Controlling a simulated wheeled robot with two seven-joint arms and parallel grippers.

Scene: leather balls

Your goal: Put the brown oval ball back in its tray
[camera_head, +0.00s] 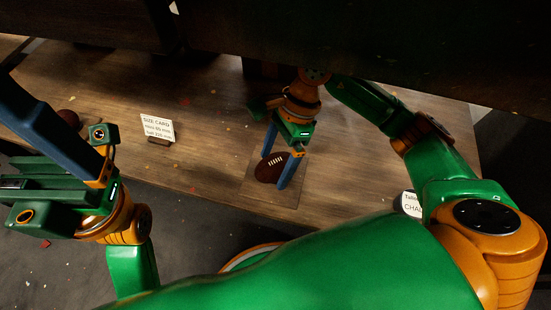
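The brown oval ball (268,170) with white laces is at the clear, shallow tray (290,197) on the wooden table. My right gripper (281,163) points down over the tray, with one blue finger behind the ball and one at its right side. The fingers appear closed on the ball, and part of it is hidden by the near finger. Whether the ball touches the tray floor is hard to tell. My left gripper (40,120) is at the left edge, away from the ball. One long blue finger shows clearly, so its opening cannot be judged.
A white size card (157,128) stands on the table left of the tray. A dark reddish ball (68,118) lies farther left, partly behind my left gripper. Bare table lies between card and tray.

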